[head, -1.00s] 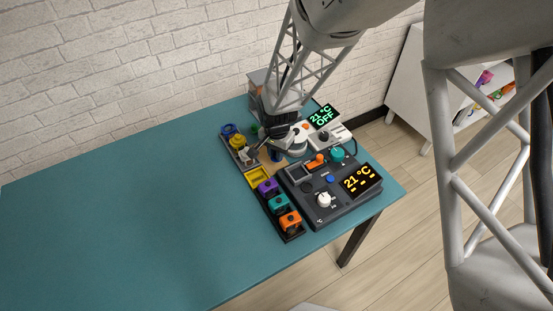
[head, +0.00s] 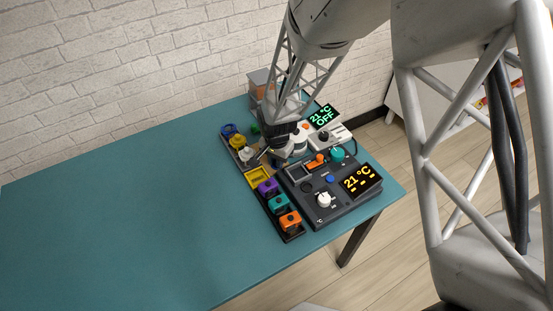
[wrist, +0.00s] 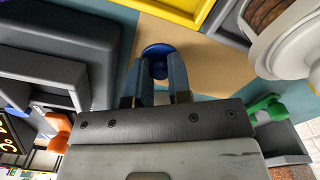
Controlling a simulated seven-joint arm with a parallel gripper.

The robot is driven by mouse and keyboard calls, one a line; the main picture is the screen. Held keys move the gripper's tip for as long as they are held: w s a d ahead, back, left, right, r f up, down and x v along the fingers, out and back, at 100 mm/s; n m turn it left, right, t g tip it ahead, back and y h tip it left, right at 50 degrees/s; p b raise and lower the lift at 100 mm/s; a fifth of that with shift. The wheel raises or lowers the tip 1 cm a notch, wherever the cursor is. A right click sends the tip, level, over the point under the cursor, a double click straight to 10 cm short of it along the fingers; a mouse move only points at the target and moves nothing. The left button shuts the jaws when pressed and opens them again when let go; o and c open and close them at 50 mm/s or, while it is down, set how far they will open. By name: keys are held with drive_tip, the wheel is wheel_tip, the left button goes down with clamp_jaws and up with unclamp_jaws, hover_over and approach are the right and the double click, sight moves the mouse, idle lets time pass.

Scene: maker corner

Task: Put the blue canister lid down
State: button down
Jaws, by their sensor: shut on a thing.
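The blue canister lid (wrist: 157,50) is round and sits between my fingertips in the wrist view, over a tan patch of surface (wrist: 205,65). I cannot tell whether it touches that patch. My gripper (wrist: 157,70) is shut on the lid. In the head view my gripper (head: 266,156) is low over the gap between the row of small containers and the dark control box; the lid is hidden there.
The dark control box (head: 334,203) has raised knobs and a display. A yellow tray (head: 258,176) and purple, teal and orange containers (head: 279,203) stand beside it. A white device (head: 330,137) stands behind. The teal table (head: 120,220) is clear at left.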

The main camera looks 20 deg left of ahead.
drive_tip(key=c, duration=1.3)
unclamp_jaws()
drive_tip(key=shift+c, duration=0.2)
drive_tip(key=shift+r, duration=0.1)
wheel_tip(320, 180, up, 12)
